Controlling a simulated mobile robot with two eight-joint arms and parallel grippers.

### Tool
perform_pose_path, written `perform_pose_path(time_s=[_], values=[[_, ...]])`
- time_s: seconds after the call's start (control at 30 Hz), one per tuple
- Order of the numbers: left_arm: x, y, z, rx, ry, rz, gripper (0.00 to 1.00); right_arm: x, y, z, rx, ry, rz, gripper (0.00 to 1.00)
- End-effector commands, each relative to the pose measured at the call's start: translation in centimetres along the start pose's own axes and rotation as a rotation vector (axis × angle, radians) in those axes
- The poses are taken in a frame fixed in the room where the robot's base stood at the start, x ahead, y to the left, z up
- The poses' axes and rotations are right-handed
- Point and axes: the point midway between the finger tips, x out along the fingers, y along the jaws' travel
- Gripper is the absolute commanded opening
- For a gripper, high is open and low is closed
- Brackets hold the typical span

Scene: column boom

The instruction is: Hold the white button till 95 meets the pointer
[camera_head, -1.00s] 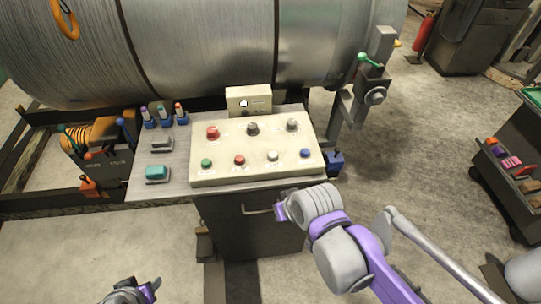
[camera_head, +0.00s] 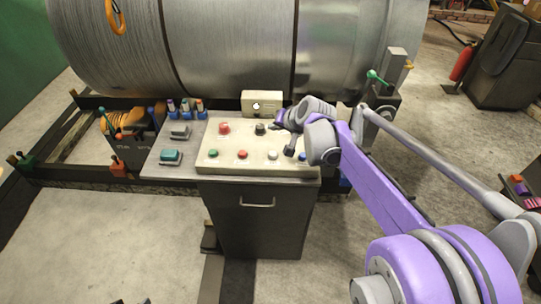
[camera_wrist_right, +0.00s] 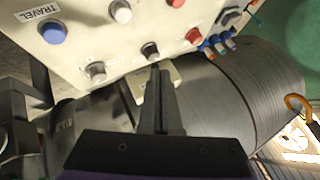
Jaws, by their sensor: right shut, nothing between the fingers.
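The white button (camera_head: 272,155) is in the front row of the cream control panel (camera_head: 205,164), between a red and a blue button. It also shows at the top of the right wrist view (camera_wrist_right: 121,11). My right gripper (camera_head: 278,125) is over the back row of knobs; its shut, empty fingers (camera_wrist_right: 157,70) point toward the black knob (camera_wrist_right: 150,51), apart from the white button. A cream box (camera_head: 262,97) with a small round dial stands behind the panel; its numbers and pointer are too small to read. Only a dark sliver of my left gripper (camera_head: 131,301) shows.
The blue button (camera_wrist_right: 53,33) is labelled TRAVEL. A red knob (camera_head: 224,128) and a grey knob (camera_wrist_right: 96,71) flank the black one. A green-tipped lever (camera_head: 376,78) stands at right.

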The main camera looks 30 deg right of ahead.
Motion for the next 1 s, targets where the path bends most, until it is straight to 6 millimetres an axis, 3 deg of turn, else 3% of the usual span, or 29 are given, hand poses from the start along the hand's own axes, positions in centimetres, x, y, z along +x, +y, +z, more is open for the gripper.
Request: perform_pose_path(time_s=[0.47,1.0], values=[[0.4,0.0,0.5,0.000,-0.004,0.000,0.50,0.4,0.4,0.4,0.000,-0.001,0.001,0.00],[4.5,0.0,4.5,0.000,-0.035,0.000,0.50,5.2,3.9,3.9,-0.001,-0.002,0.002,0.00]])
